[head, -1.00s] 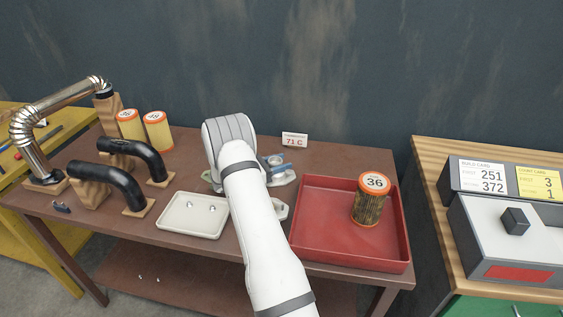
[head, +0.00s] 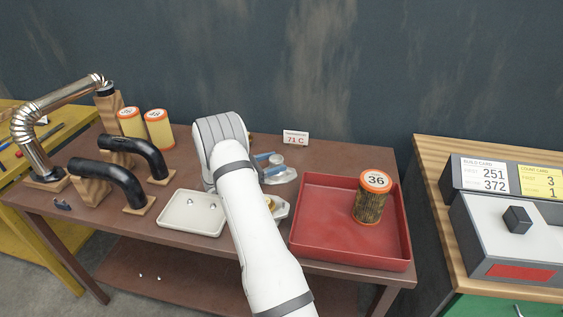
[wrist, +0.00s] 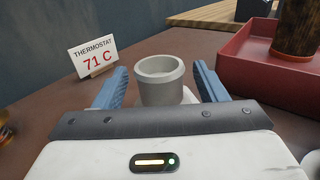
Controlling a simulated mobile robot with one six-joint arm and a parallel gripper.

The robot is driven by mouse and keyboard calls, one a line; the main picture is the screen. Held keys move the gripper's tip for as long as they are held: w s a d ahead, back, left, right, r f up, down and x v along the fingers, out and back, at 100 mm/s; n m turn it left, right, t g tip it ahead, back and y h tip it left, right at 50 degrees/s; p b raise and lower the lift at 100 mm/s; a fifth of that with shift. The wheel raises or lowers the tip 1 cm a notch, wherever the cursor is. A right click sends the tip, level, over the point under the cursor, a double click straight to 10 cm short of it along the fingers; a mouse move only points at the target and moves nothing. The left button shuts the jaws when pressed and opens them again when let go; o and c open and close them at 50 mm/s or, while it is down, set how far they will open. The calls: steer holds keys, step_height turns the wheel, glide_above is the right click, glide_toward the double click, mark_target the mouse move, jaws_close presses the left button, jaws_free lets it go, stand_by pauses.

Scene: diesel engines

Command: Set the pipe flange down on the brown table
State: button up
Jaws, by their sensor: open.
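The pipe flange is a grey part with a short, open round neck and a flat base. In the head view the flange (head: 285,175) rests on the brown table (head: 215,148), just right of my gripper (head: 269,164). In the wrist view its neck (wrist: 160,88) stands upright, just ahead of and between the two blue fingers of my gripper (wrist: 160,82). The fingers are open, with a gap visible on each side of the neck. My arm hides part of the table, and the gripper body hides the lower front of the flange.
A red tray (head: 325,243) with a filter marked 36 (head: 373,197) is on the right. A thermostat card (head: 295,138) stands behind the flange. A cream tray (head: 192,213), black pipes (head: 110,180) and yellow filters (head: 158,129) are left. Another grey part (head: 280,209) lies beside my arm.

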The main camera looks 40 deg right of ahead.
steer(key=b+v, duration=0.1)
steer(key=v, duration=0.7)
steer(key=shift+a, duration=0.35)
steer(key=shift+a+r, duration=0.2)
steer(key=s+a+r+m+y, duration=0.3)
steer(key=s+r+m+y, duration=0.1)
steer(key=s+r, duration=0.3)
steer(key=s+a+r+m+t+y, duration=0.3)
steer(key=s+a+m+y, duration=0.2)
steer(key=s+a, duration=0.6)
steer(key=s+a+r+m+t+y, duration=0.3)
steer(key=s+a+m+y, duration=0.3)
steer(key=s+a+y, duration=0.2)
steer(key=s+a+r, duration=0.1)
steer(key=s+a, duration=0.1)
steer(key=s, duration=0.2)
steer(key=shift+s+a+r+m+t+y, duration=0.15)
steer(key=shift+s+a+m+t+y, duration=0.15)
steer(key=shift+s+a, duration=0.1)
steer(key=shift+c, duration=0.5)
